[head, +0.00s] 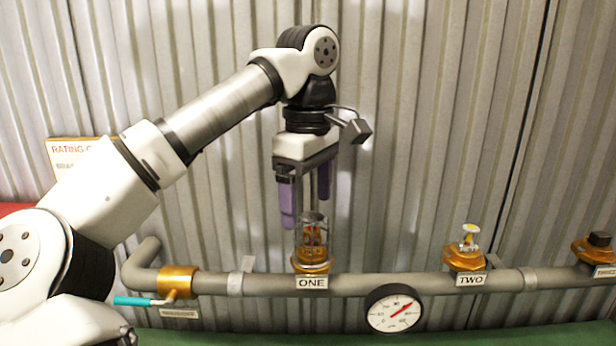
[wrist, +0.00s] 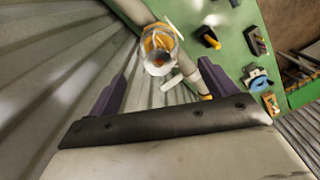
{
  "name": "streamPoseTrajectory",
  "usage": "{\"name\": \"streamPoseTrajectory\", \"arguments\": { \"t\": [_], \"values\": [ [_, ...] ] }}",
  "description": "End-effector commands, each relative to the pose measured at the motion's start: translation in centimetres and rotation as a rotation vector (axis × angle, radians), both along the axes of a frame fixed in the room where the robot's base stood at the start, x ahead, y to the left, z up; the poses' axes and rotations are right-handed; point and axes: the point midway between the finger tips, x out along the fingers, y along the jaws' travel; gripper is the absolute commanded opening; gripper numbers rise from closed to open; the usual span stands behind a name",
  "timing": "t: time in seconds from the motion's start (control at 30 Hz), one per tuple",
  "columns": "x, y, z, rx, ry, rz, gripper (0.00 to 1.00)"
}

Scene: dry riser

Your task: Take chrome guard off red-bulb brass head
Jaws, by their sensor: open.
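The brass head labelled ONE (head: 311,266) stands upright on the grey pipe, with orange-red parts showing inside the shiny, see-through-looking chrome guard (head: 312,223) around it. In the wrist view the guard (wrist: 158,60) is seen from above as a round opening with a red spot inside. My gripper (head: 306,210) points down over head ONE, its two purple fingers apart. One fingertip is near the guard's upper left side. In the wrist view the guard lies between and beyond the fingertips (wrist: 164,68). Contact cannot be made out.
Head TWO (head: 467,252) holds a yellow-and-white piece, and head THREE (head: 594,248) has a dark cap. A pressure gauge (head: 394,308) hangs below the pipe (head: 425,285). A teal-handled valve (head: 135,301) is at left. A corrugated wall (head: 420,130) stands behind.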

Motion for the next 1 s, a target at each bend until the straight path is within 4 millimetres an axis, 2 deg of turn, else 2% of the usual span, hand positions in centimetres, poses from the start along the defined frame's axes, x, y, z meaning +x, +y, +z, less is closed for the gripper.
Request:
{"name": "streamPoseTrajectory", "arguments": {
  "t": [0.03,0.2,0.43,0.6,0.87,1.0],
  "values": [
    [0.0,0.0,-1.1,-0.002,0.004,-0.004,0.85],
    [0.0,0.0,-4.0,0.001,0.003,-0.002,0.85],
    [0.0,0.0,-7.0,0.0,0.001,-0.001,0.85],
    [0.0,0.0,-7.9,0.001,0.0,0.0,0.85],
    [0.0,0.0,-8.0,0.001,0.0,0.0,0.85],
    [0.0,0.0,-8.0,0.001,0.0,0.0,0.68]
  ]
}}
